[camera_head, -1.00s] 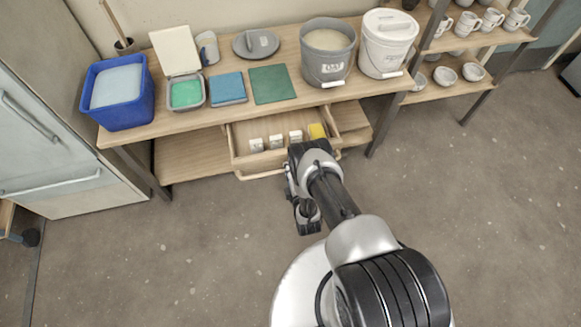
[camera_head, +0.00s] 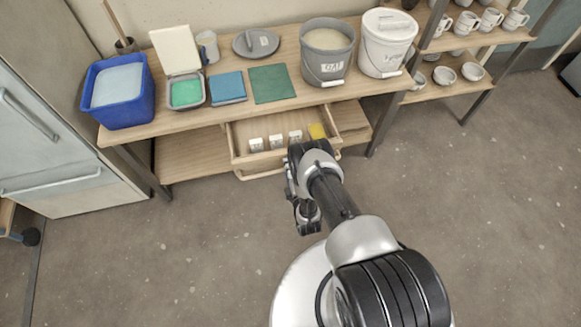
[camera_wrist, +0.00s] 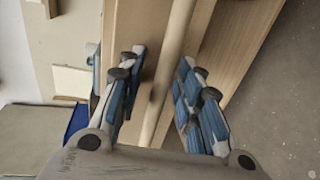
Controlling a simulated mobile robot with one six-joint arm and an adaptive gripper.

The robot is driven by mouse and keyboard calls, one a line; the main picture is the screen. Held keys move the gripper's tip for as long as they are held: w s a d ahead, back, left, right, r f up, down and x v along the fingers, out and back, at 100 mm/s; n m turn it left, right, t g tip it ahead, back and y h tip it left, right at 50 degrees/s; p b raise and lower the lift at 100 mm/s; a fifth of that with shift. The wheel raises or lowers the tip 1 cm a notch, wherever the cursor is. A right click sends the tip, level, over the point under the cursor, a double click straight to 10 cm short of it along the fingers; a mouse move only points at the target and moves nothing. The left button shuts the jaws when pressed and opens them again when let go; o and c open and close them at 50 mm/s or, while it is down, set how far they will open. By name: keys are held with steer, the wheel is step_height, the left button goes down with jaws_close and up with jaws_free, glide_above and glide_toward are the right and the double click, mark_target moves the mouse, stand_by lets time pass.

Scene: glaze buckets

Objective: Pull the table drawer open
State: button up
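The table drawer (camera_head: 240,160) stands pulled out from under the wooden table, with its inside showing. Its light bar handle (camera_head: 262,176) runs along the front; its right part is hidden behind my arm in the head view. In the wrist view the handle (camera_wrist: 172,50) passes between the two fingers of my gripper (camera_wrist: 163,70). The fingers are apart, with a visible gap between the left finger and the bar. The right finger is close to the bar; whether it touches I cannot tell.
In the drawer lie several small white blocks (camera_head: 256,145) and a yellow item (camera_head: 317,131). The table (camera_head: 235,113) carries a blue tub (camera_head: 120,112), a grey bucket (camera_head: 325,72) and a white lidded bucket (camera_head: 386,55). A mug shelf (camera_head: 480,40) stands right. The floor in front is clear.

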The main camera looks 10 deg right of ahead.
steer(key=shift+s, duration=0.1)
steer(key=s+r, duration=0.1)
steer(key=s, duration=0.6)
steer(key=shift+r, duration=0.2)
steer(key=shift+s, duration=0.1)
